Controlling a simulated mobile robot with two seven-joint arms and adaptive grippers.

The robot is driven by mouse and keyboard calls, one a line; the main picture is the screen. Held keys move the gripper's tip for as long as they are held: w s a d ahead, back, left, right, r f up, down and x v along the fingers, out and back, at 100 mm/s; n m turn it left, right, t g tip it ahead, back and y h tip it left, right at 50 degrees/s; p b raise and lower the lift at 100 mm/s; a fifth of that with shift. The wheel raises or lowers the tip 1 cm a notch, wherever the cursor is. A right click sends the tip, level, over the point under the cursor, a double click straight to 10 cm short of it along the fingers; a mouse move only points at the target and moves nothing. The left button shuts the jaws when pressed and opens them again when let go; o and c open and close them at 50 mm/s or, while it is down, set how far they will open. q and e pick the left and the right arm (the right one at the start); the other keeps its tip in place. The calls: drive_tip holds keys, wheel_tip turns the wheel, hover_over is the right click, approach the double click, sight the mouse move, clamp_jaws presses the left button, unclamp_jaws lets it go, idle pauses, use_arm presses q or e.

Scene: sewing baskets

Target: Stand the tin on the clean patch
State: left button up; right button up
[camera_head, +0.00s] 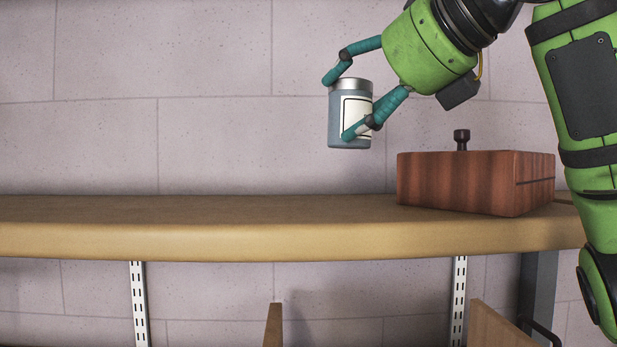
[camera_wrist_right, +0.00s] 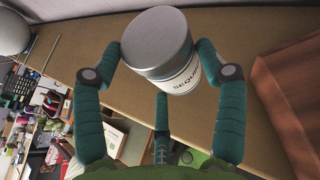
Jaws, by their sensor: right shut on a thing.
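The tin (camera_head: 338,115) is a grey-blue cylinder with a silver lid and a white label. My right gripper (camera_head: 347,105) is shut on it and holds it upright, clear above the wooden shelf (camera_head: 220,235). In the right wrist view the tin (camera_wrist_right: 157,42) sits between my teal fingers, with part of its label lettering showing. The shelf top below looks plain brown, and I cannot make out a distinct clean patch on it. My left gripper is not in view.
A reddish-brown wooden box (camera_head: 470,184) with a black knob on top stands on the shelf, to the right of the tin. The shelf is clear to the left of the box. A tiled wall (camera_head: 200,60) rises behind. The right wrist view also shows a cluttered area (camera_wrist_right: 40,110) beyond the shelf edge.

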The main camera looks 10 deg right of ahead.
drive_tip(key=a+f, duration=0.1)
drive_tip(key=a, duration=0.1)
drive_tip(key=a+f, duration=0.1)
drive_tip(key=a, duration=0.1)
drive_tip(key=a+f, duration=0.2)
drive_tip(key=shift+w+a, duration=0.1)
drive_tip(key=shift+a, duration=0.25)
drive_tip(key=f, duration=0.1)
drive_tip(key=f+p, duration=0.1)
drive_tip(key=f, duration=0.1)
drive_tip(key=shift+s+d, duration=0.2)
drive_tip(key=shift+s, duration=0.1)
drive_tip(key=shift+w+f, duration=0.15)
drive_tip(key=shift+f, duration=0.3)
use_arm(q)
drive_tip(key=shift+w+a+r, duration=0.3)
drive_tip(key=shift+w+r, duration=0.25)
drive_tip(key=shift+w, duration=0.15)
use_arm(e)
drive_tip(key=shift+a, duration=0.1)
drive_tip(key=o, duration=1)
